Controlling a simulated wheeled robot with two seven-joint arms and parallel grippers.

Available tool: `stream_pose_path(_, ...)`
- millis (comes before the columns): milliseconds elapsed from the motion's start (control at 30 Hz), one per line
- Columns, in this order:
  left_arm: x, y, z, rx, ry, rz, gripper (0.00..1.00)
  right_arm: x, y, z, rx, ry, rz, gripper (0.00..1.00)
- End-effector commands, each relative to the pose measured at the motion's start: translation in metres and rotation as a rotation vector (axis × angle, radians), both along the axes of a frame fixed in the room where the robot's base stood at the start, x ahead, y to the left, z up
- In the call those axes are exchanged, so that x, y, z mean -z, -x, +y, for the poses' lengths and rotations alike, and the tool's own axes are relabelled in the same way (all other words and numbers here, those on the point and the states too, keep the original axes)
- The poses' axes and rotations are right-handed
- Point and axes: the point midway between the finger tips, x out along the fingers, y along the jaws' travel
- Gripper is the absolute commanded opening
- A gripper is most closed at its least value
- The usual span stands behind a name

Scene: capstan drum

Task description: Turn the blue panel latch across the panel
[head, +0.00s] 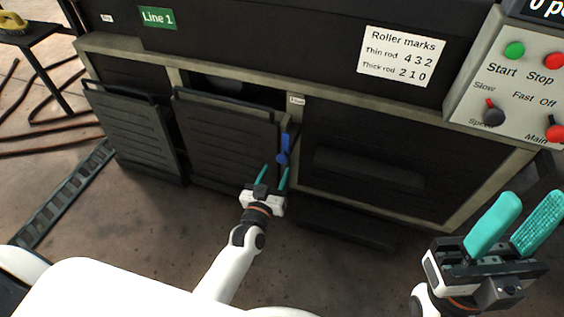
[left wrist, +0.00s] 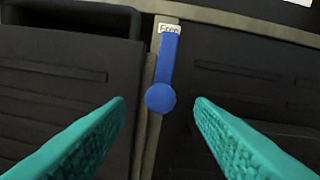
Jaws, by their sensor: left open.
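The blue panel latch (head: 283,149) hangs on the frame post between two dark panels, its bar upright and its round end at the bottom. In the left wrist view the latch (left wrist: 168,62) shows its bar running up to a small white label reading "Free". My left gripper (head: 273,177) is open just below and in front of the latch; in the left wrist view its teal fingers (left wrist: 158,108) stand on either side of the round end, apart from it. My right gripper (head: 516,226) is open and empty at the lower right.
A slatted dark panel (head: 228,138) leans left of the latch, with another slatted panel (head: 132,125) further left. A dark panel (head: 370,150) with a recess is on the right. A control box (head: 515,90) stands at the upper right.

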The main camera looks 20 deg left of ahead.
Motion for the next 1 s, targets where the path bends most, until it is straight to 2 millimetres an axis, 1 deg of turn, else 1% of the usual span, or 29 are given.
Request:
stream_pose_path(33, 0.003, -0.012, 0.000, -0.001, 0.001, -0.003, 0.49, 0.007, 0.001, 0.000, -0.001, -0.003, -0.008, 0.40)
stream_pose_path(100, 0.003, -0.025, 0.000, 0.000, 0.001, -0.002, 0.49, 0.012, 0.001, 0.000, 0.000, -0.002, -0.005, 0.40)
stream_pose_path(200, 0.003, -0.041, 0.000, 0.000, 0.000, 0.000, 0.49, 0.016, 0.000, 0.000, 0.000, -0.001, -0.003, 0.40)
stream_pose_path(300, 0.002, -0.052, 0.000, 0.000, 0.000, -0.001, 0.49, 0.020, 0.000, 0.000, 0.000, -0.001, -0.003, 0.40)
stream_pose_path(467, 0.001, -0.060, -0.001, 0.000, 0.000, 0.002, 0.49, 0.021, 0.000, 0.000, 0.000, -0.001, -0.002, 0.40)
stream_pose_path(733, 0.001, -0.061, -0.001, 0.000, 0.000, 0.003, 0.49, 0.021, 0.000, 0.000, 0.000, 0.000, -0.001, 0.40)
stream_pose_path(967, 0.001, -0.060, 0.000, 0.000, 0.000, 0.002, 0.11, 0.021, 0.000, 0.000, 0.000, 0.000, -0.001, 0.40)
stream_pose_path(1000, 0.001, -0.060, 0.000, 0.000, 0.000, 0.002, 0.05, 0.021, 0.000, 0.000, 0.000, 0.000, -0.001, 0.40)
